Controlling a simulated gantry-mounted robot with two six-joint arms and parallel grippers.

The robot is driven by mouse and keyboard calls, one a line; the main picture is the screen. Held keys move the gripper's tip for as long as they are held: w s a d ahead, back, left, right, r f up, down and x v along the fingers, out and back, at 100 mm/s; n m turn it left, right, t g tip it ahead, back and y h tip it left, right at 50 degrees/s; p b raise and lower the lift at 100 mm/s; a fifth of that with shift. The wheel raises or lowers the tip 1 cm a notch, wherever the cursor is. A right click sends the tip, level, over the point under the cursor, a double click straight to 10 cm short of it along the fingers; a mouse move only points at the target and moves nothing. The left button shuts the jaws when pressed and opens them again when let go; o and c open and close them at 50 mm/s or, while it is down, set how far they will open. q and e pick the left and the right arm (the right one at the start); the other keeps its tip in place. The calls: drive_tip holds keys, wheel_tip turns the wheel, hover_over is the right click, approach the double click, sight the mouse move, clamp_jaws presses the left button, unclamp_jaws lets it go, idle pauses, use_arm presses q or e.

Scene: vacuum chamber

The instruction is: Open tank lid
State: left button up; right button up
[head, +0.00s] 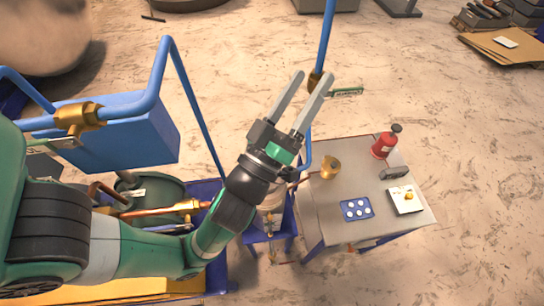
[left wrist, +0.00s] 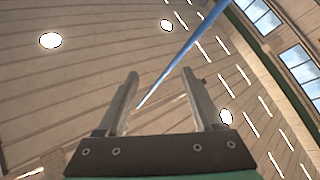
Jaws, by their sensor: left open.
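My left gripper (head: 313,78) is open and empty, raised at the centre of the head view with its fingers pointing up the picture. In the left wrist view its two fingers (left wrist: 160,76) stand apart, with the ceiling behind them. A pale cylindrical vessel (head: 270,212), possibly the tank, stands on a blue stand below my left wrist. My arm covers its top, so I cannot tell how its lid stands. The gripper is apart from the vessel. My right gripper is not in view.
A blue pipe (head: 326,38) with a brass valve and green handle (head: 346,92) runs close beside the fingers. A grey table (head: 330,220) at right bears a red bottle (head: 383,146), a brass part (head: 330,168) and a blue tray (head: 344,203). Blue piping (head: 160,75) stands at left.

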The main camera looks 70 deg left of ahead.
use_arm(q)
drive_tip(key=s+a+f+m+g+h+b, duration=0.15)
drive_tip(key=s+f+b, duration=0.25)
drive_tip(key=f, duration=0.9)
drive_tip(key=s+f+m+g+h+b, duration=0.1)
drive_tip(key=s+f+m+g+b, duration=0.25)
drive_tip(key=f, duration=0.95)
drive_tip(key=s+a+f+m+h+b, duration=0.1)
drive_tip(key=s+f+b, duration=0.4)
drive_tip(key=f, duration=0.7)
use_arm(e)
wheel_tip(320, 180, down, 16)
use_arm(q)
drive_tip(key=p+x, duration=0.3)
drive_tip(key=x, duration=0.8)
drive_tip(key=shift+w+a+f, duration=0.1)
drive_tip(key=shift+w, duration=0.15)
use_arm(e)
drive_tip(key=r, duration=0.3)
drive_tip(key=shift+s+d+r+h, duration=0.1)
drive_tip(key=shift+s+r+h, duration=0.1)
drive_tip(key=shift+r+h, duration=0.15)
use_arm(q)
clamp_jaws()
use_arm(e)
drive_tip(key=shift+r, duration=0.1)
